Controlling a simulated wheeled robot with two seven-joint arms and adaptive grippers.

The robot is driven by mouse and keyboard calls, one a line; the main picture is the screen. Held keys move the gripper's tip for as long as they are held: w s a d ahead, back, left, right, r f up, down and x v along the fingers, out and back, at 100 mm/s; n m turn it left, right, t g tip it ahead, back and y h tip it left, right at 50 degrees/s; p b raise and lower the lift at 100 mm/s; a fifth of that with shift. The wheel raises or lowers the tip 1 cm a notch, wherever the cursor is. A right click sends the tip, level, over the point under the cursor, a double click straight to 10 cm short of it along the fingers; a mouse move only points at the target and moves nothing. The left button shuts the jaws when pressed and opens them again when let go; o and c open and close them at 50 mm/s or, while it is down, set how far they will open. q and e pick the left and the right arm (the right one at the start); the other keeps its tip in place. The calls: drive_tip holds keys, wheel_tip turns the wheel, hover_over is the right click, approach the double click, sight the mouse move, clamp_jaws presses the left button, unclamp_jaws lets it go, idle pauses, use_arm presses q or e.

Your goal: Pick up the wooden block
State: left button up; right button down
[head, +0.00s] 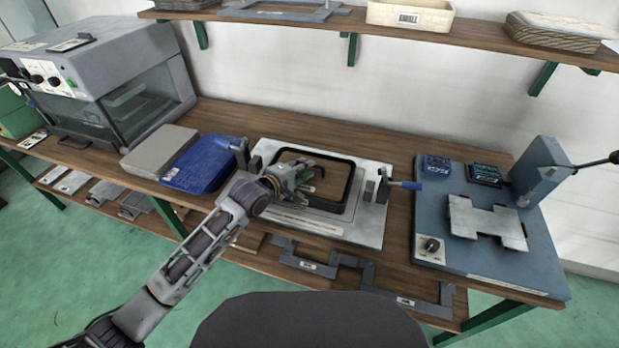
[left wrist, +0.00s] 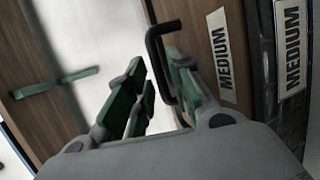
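My left gripper (head: 302,172) reaches in from the lower left and is over the black frame on the white-grey plate in the head view. In the left wrist view its two green fingers (left wrist: 160,85) stand apart, and a black handle (left wrist: 156,42) shows close to the right finger. A brown wooden surface (left wrist: 205,30), which looks like the wooden block, carries a MEDIUM label beside that handle. In the head view brown wood (head: 331,186) shows inside the frame, partly hidden by the gripper. I cannot tell whether the fingers touch the handle. My right gripper is out of view.
The black frame (head: 349,192) sits between clamps with blue handles. A blue tray (head: 199,165) and grey box (head: 158,151) stand left. A blue press station (head: 497,259) stands right. Grey brackets (head: 303,263) lie in front. A shelf (head: 465,32) runs above.

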use_arm(q)
drive_tip(key=shift+x, duration=1.1)
drive_tip(key=shift+w+d+f, duration=0.1)
drive_tip(key=shift+w+d, duration=0.1)
drive_tip(key=shift+w, duration=0.2)
drive_tip(key=shift+d, duration=0.1)
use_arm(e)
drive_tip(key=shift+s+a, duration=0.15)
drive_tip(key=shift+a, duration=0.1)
use_arm(q)
drive_tip(key=shift+c, duration=0.5)
clamp_jaws()
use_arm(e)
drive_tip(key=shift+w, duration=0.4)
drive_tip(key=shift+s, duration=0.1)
